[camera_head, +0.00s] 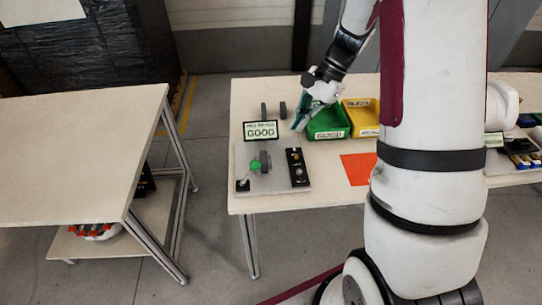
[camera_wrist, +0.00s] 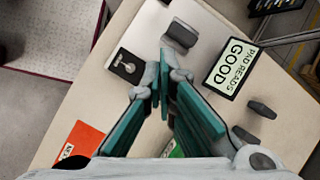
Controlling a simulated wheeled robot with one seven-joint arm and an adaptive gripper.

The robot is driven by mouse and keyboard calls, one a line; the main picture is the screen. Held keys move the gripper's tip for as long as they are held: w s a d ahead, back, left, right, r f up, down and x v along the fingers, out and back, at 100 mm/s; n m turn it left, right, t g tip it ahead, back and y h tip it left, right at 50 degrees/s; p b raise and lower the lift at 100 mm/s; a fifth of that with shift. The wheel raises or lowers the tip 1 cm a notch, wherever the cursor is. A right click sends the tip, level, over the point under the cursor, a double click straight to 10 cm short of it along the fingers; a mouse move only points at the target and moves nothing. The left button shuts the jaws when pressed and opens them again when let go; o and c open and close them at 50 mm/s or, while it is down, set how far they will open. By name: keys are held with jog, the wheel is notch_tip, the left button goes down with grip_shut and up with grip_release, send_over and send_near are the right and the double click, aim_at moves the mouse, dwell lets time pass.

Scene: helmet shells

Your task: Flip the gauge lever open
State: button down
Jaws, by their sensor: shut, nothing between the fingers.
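The gauge is a light grey plate (camera_head: 275,184) on the table in the head view. On it are a lever with a green knob (camera_head: 255,165), a dark grey block (camera_head: 265,160) and a black panel (camera_head: 297,167) with small round parts. In the wrist view the plate shows the dark block (camera_wrist: 180,35) and a black panel with a silver part (camera_wrist: 126,65); I cannot make out the green knob there. My gripper (camera_head: 299,125) is shut and empty, above the table by the green bin, behind and right of the gauge. Its teal fingers (camera_wrist: 164,82) show in the wrist view.
A sign reading "PAD READS GOOD" (camera_head: 261,130) stands behind the gauge. Two dark pads (camera_wrist: 262,109) (camera_wrist: 245,134) stand behind it. A green bin (camera_head: 329,122) and a yellow bin (camera_head: 361,116) are to the right. An orange-red sheet (camera_head: 358,168) lies right of the gauge.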

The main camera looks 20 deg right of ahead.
aim_at(249, 172)
dwell(0.3)
jog(key=x, duration=0.9)
jog(key=shift+a+f+p, duration=0.2)
jog(key=shift+f+p, duration=0.1)
jog(key=shift+f, duration=0.05)
jog(key=shift+s+a+r+p, duration=0.15)
jog(key=shift+s+a+p, duration=0.05)
jog(key=shift+a, duration=0.35)
jog(key=shift+s+a+r+p, duration=0.1)
jog(key=shift+s+a+p, duration=0.05)
jog(key=shift+a, duration=0.4)
jog(key=shift+s+a+r, duration=0.1)
jog(key=shift+s+a, duration=0.05)
jog(key=shift+a, duration=0.65)
jog(key=shift+a+p, duration=0.1)
jog(key=shift+p, duration=0.2)
jog(key=shift+a+r+h, duration=0.15)
jog(key=shift+r+h, duration=0.1)
jog(key=shift+h, duration=0.15)
